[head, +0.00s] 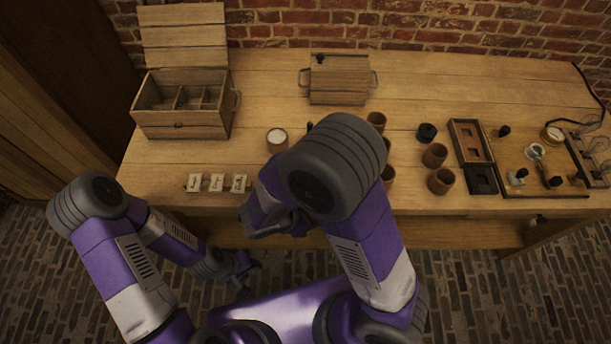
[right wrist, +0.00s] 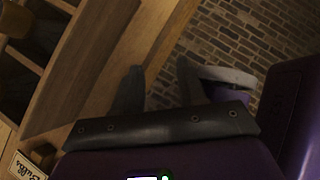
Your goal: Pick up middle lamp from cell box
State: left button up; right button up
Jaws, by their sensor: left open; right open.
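An open wooden box (head: 180,132) with a raised lid and divided compartments stands at the back left of the table. Its compartments look dark, and I cannot make out a lamp in them. A closed wooden box (head: 338,80) stands at the back middle. My left gripper (head: 243,268) is open and empty, low in front of the table. My right gripper (head: 250,228) is at the table's front edge, partly hidden by its own arm. In the right wrist view its two fingers (right wrist: 160,88) are apart with nothing between them.
Three small labelled cards (head: 216,182) stand near the front left edge. A round white-topped jar (head: 277,139) is behind them. Several brown cups (head: 434,155) stand right of my right arm. A wooden tray (head: 471,128) and a board with instruments (head: 545,175) lie at right.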

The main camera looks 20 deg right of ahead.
jog(key=w+a+r+n+t+h+b, duration=0.2)
jog(key=w+a+r+n+t, duration=0.25)
jog(key=r+t, duration=0.4)
jog(key=shift+g, duration=0.55)
jog(key=b+x, duration=0.1)
jog(key=x, duration=0.4)
jog(key=r+b+x, duration=0.1)
jog(key=x, duration=0.1)
jog(key=shift+w+d+b, duration=0.25)
jog(key=shift+w+b, duration=0.05)
jog(key=shift+w, duration=0.15)
jog(key=shift+c, duration=0.3)
grip_shut()
